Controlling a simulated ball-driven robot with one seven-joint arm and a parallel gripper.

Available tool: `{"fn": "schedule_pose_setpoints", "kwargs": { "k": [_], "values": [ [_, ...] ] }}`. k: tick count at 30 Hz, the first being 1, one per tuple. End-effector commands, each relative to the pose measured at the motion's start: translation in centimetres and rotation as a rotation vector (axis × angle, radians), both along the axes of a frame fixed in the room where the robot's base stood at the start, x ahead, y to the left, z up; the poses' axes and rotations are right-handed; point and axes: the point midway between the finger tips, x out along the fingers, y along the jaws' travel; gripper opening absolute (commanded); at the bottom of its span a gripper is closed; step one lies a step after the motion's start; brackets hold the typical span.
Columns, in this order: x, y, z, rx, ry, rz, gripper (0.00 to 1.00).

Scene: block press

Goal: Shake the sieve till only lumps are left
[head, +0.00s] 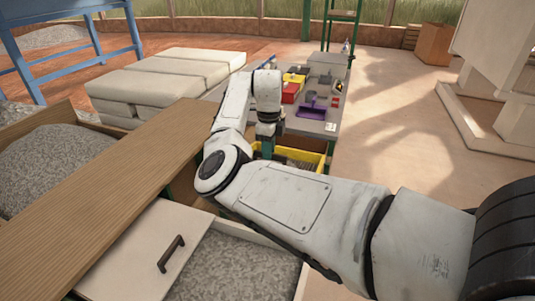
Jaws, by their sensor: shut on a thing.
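A yellow-rimmed sieve (310,153) shows near the centre of the head view, with grey, grainy material (300,164) inside. My arm hides its near and left parts. My gripper (267,147) points down at the sieve's far left side and is shut on its yellow rim; the fingertips are small and partly hidden. I cannot tell how much of the material is lumps, and the space below the sieve is hidden behind my arm.
A bin of grey aggregate (245,268) with a pale handled lid (150,250) lies in front. A wooden plank (110,190) runs at left beside another heap (55,160). A bench (318,127) with tools and trays stands beyond the sieve. Open floor (390,130) lies at right.

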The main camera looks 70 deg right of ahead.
Motion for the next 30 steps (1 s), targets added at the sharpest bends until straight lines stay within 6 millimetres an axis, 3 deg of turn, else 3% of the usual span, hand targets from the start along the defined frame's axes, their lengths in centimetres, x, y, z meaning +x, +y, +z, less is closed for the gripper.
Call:
{"fn": "schedule_pose_setpoints", "kwargs": {
  "k": [4, 5, 11, 20, 23, 30],
  "values": [
    [0.0, -0.6, -0.4, -0.017, -0.010, -0.004, 0.00],
    [-0.1, -0.6, -0.4, -0.017, -0.010, -0.004, 0.23],
    [-0.1, -0.6, -0.4, -0.018, -0.008, -0.005, 0.42],
    [-0.1, -0.6, 0.2, -0.020, -0.007, -0.006, 0.43],
    [-0.1, -0.6, 1.2, -0.019, -0.006, -0.006, 0.43],
    [0.0, -0.5, 5.8, -0.017, -0.009, -0.005, 0.43]
  ]
}}
